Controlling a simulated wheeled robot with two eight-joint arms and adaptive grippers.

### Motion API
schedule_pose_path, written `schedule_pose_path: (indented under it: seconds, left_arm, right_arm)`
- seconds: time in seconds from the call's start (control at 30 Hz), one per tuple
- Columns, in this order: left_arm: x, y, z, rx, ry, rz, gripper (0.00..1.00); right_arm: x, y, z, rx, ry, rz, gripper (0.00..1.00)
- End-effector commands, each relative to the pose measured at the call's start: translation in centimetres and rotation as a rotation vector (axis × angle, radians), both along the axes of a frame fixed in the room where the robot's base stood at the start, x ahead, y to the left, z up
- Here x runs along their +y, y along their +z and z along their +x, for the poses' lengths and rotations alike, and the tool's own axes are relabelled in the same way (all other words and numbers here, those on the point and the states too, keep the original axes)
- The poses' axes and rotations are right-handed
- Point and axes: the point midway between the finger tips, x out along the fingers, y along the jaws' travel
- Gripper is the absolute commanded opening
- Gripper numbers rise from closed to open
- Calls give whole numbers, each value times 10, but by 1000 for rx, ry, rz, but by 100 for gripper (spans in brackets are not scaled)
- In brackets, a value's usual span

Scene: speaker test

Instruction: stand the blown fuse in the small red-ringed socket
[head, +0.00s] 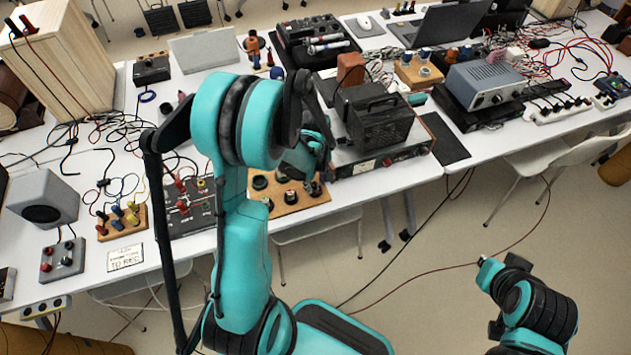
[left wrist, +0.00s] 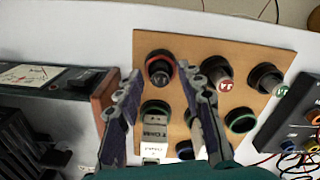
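A wooden board (left wrist: 190,45) carries several dark round sockets, some with coloured rings. The red-ringed socket (left wrist: 161,62) is at its upper left in the left wrist view; a dark round piece with a red badge (left wrist: 160,79) shows at it, and I cannot tell whether it is inserted. Another red-badged dark piece (left wrist: 222,86) is to the right. I cannot tell which piece is the blown fuse. My left gripper (left wrist: 163,76) is open above the board, its fingers apart on either side of the red-ringed socket, nothing visibly gripped.
In the head view the board (head: 293,206) lies at the table's front edge. A wood-sided instrument (head: 385,160) bearing a black box (head: 375,118) stands right of it. A black panel with knobs (head: 188,212) is left. Cables cover the table further left.

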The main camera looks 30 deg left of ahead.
Motion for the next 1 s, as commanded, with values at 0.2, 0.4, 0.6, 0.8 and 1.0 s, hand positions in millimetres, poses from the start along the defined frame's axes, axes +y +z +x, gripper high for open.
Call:
schedule_pose_path:
  seconds: [0.2, 0.4, 0.6, 0.8, 1.0]
  left_arm:
    - [0, 46, -1, 0, 0, 0, 38]
    - [0, 90, -1, 0, 0, 0, 38]
    - [1, 117, -1, 0, 0, 0, 38]
    - [-8, 138, -7, -35, -68, 10, 38]
    - [-39, 186, -31, -181, -364, 71, 38]
  right_arm:
    - [0, 21, 0, 0, 0, 0, 0]
    - [0, 37, 0, 0, 0, 0, 0]
    - [0, 44, 0, 0, 0, 0, 0]
    - [0, 46, 0, 0, 0, 0, 0]
    - [0, 45, 0, 0, 0, 0, 0]
